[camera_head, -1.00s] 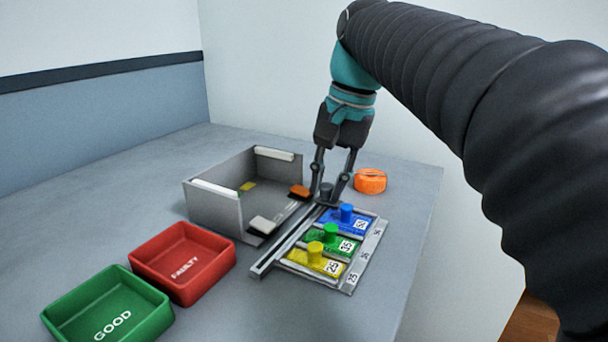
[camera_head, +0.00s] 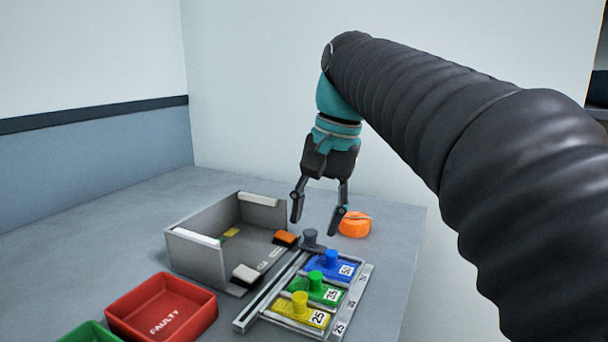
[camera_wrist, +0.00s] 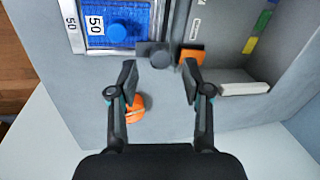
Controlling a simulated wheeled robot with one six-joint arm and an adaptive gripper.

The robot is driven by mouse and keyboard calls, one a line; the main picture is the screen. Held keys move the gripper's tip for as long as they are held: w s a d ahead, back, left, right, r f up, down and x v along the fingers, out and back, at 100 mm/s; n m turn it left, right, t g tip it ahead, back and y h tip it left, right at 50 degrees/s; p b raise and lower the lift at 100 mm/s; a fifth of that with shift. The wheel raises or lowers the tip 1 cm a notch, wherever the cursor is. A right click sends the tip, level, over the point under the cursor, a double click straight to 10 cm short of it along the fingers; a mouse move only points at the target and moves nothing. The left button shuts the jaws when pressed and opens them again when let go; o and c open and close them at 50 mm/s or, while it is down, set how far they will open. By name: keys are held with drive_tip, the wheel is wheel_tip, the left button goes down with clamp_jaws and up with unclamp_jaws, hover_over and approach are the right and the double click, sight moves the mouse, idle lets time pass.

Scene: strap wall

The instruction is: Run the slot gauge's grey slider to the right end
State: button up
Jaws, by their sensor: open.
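The slot gauge's rail (camera_head: 262,303) runs from the lower left to the upper right in the head view. Its grey slider (camera_head: 310,238), a dark round knob on a flat base, sits at the rail's far upper-right end. The knob also shows in the wrist view (camera_wrist: 160,59), beside the blue block's end of the rail. My gripper (camera_head: 316,221) is open and empty just above the knob, with one finger to each side and apart from it. In the wrist view the open fingertips (camera_wrist: 158,80) stand just short of the knob.
Blue (camera_head: 331,261), green (camera_head: 318,286) and yellow (camera_head: 300,308) knobbed blocks sit in the rack right of the rail. A grey open box (camera_head: 195,260) stands left, an orange round object (camera_head: 355,225) behind right. A red FAULTY tray (camera_head: 160,306) is at front left.

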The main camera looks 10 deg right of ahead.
drive_tip(key=w+v, duration=0.1)
drive_tip(key=v, duration=0.8)
drive_tip(key=shift+s+r, duration=0.35)
drive_tip(key=shift+s, duration=0.15)
drive_tip(key=shift+d, duration=0.1)
